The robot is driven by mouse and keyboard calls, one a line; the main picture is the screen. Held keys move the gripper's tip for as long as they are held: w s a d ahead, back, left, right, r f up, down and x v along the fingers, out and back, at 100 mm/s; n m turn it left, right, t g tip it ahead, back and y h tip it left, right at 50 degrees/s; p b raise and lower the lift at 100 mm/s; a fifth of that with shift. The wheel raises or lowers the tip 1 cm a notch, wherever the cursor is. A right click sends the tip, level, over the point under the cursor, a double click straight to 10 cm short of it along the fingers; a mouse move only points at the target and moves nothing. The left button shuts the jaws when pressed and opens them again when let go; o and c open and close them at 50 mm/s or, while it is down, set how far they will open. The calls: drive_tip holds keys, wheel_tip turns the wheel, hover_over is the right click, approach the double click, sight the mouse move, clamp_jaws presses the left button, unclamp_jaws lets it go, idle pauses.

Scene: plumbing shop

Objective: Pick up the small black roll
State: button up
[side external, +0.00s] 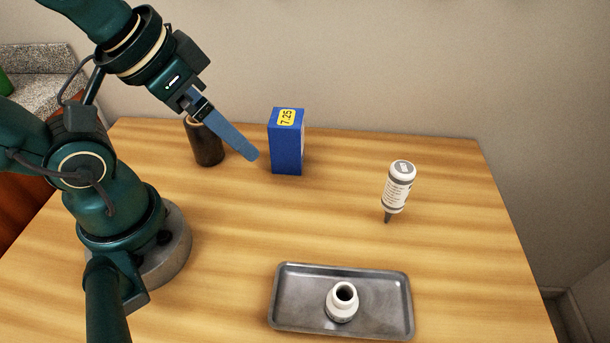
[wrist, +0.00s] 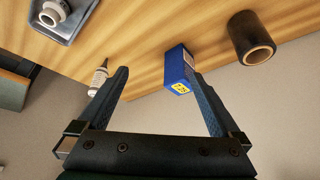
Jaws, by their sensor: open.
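The small black roll (side external: 207,150) stands upright on the wooden table at the back left in the side view, with a tan inner rim at its top. The finger of my gripper (side external: 250,155) hides part of that top. In the wrist view the roll (wrist: 247,32) lies at the upper right, outside the fingers, with its open end showing. My gripper (wrist: 157,74) is open with nothing between its fingers. It is above the table and points down and to the right in the side view.
A blue box (side external: 287,145) with a yellow 7.25 label stands right of the roll. A white bottle (side external: 398,187) stands nozzle down farther right. A metal tray (side external: 390,321) holding a white fitting (side external: 342,303) is at the front. The table's middle (side external: 270,220) is clear.

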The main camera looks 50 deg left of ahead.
wheel_tip(320, 180, up, 5)
drive_tip(key=m+g+y, duration=0.6)
drive_tip(key=m+y, duration=0.8)
drive_tip(key=m, duration=0.4)
hover_over(211, 143)
drive_tip(key=d, duration=0.2)
wheel_tip(211, 143, down, 16)
drive_tip(key=shift+a, duration=0.1)
drive_tip(key=shift+f, duration=0.6)
drive_tip(key=shift+h, duration=0.3)
drive_tip(key=shift+x, duration=2.6)
